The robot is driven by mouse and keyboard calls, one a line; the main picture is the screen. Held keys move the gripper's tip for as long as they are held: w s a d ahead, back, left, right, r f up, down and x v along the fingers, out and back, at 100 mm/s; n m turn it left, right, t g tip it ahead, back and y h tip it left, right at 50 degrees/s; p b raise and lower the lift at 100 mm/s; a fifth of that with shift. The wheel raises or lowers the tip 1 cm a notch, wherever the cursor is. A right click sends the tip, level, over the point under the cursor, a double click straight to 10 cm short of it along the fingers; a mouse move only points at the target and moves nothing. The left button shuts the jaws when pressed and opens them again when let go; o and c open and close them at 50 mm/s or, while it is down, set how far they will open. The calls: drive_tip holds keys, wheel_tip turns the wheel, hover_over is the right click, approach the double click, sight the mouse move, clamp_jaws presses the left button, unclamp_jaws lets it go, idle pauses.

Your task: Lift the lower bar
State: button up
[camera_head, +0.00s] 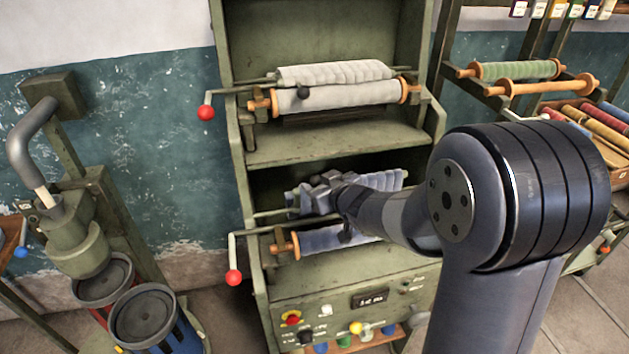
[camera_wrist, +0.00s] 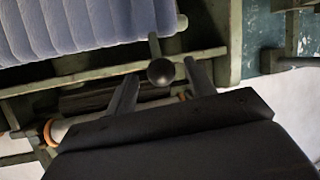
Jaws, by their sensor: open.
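The lower bar (camera_wrist: 90,75) shows in the wrist view as a thin green bar running below a bluish ribbed pad. A round black knob (camera_wrist: 160,72) stands out in front of it. My gripper (camera_wrist: 161,66) is open, with one finger on each side of the knob; I cannot tell whether either finger touches it. In the head view my gripper (camera_head: 325,190) reaches into the lower bay of the green machine, in front of the ribbed lower roller (camera_head: 385,180). My arm hides much of that bay. The left end of the lower bar (camera_head: 268,214) shows there.
The upper bay holds a pale roller (camera_head: 340,96) with its own black knob (camera_head: 303,92). A lower lever with a red ball (camera_head: 233,277) sticks out left. A control panel (camera_head: 350,303) lies below. Buckets (camera_head: 143,315) stand left; a rack of rolls (camera_head: 515,70) stands right.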

drive_tip(key=v, duration=0.6)
drive_tip(key=shift+c, duration=0.5)
drive_tip(key=shift+s+a, duration=0.1)
drive_tip(key=shift+a, duration=0.05)
drive_tip(key=shift+c, duration=0.7)
drive_tip(key=s+a+t+b, duration=0.2)
drive_tip(key=s+a+b, duration=0.1)
drive_tip(key=s+a+m+y+b, duration=0.1)
drive_tip(key=s+b, duration=0.1)
drive_tip(key=shift+s+a+r+t, duration=0.1)
drive_tip(key=shift+s+a+t, duration=0.1)
drive_tip(key=shift+t, duration=0.2)
drive_tip(key=c, duration=0.7)
drive_tip(key=s+b, duration=0.1)
drive_tip(key=s+m+t+h+b, duration=0.1)
drive_tip(key=s+d+f+m+t+b, duration=0.1)
drive_tip(key=b, duration=0.1)
drive_tip(key=shift+s+f+h, duration=0.1)
drive_tip(key=shift+s+h, duration=0.15)
drive_tip(key=shift+h, duration=0.05)
clamp_jaws()
wheel_tip(320, 180, down, 2)
drive_tip(key=s+d+m+t+h+b, duration=0.1)
drive_tip(key=s+d+m+h+b, duration=0.1)
drive_tip(key=s+d+h, duration=0.1)
drive_tip(key=w+a+p, duration=0.2)
drive_tip(key=w, duration=1.2)
drive_tip(key=shift+a, duration=0.15)
